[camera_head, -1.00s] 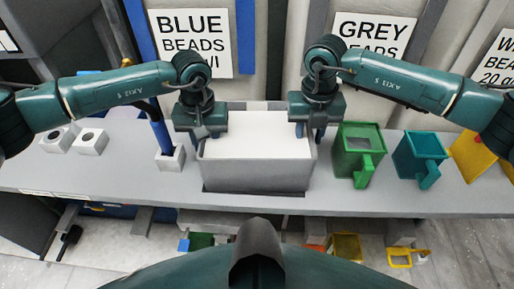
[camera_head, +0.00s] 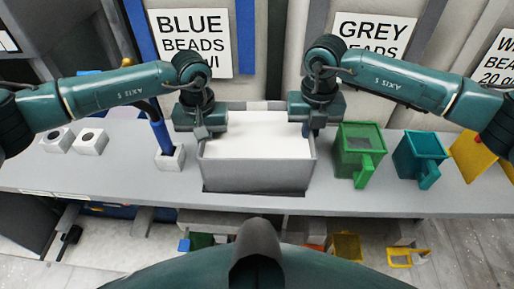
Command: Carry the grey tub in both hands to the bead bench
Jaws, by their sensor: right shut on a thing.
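The grey tub (camera_head: 257,175), a box with a white fill or top face, stands upright on the bench in the middle of the view. My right gripper (camera_head: 306,130) is shut on the top of the tub's right wall. My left gripper (camera_head: 203,132) is at the top of the tub's left wall, its fingers close together and seemingly shut on that wall. The gripped edges are partly hidden by the fingers. The bead bench cannot be told apart for certain; signs reading blue beads (camera_head: 190,42) and grey beads (camera_head: 372,38) stand behind.
A green scoop-like container (camera_head: 358,152) and a teal one (camera_head: 420,155) stand right of the tub. A blue post in a white block (camera_head: 170,160) stands close on the left, with two white blocks (camera_head: 74,140) farther left. The bench (camera_head: 110,180) has bare room between them.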

